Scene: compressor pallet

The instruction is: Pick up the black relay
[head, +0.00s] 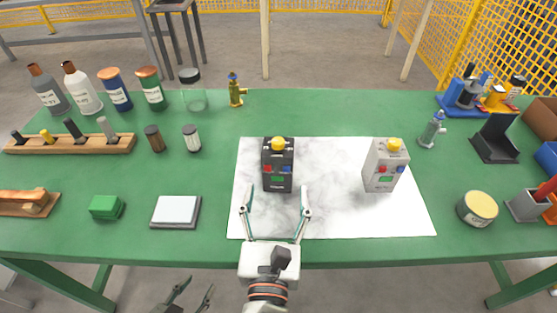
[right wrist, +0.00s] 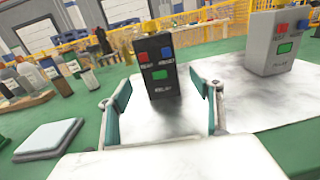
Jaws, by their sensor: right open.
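The black relay (head: 278,165) stands upright on the white marbled sheet (head: 330,215) in the head view. It has a yellow knob on top and red, blue and green buttons on its front. In the right wrist view the black relay (right wrist: 157,68) stands ahead, between the fingers and beyond their tips. My right gripper (head: 276,200) is open and empty, just in front of the relay; its fingers also show in the right wrist view (right wrist: 165,92). My left gripper (head: 190,292) is low at the bottom edge, in front of the table, with its two fingers apart.
A grey relay (head: 385,166) stands to the right on the same sheet. A round tin (head: 477,208) and a black stand (head: 496,140) are at the right. The sheet between the relays is clear.

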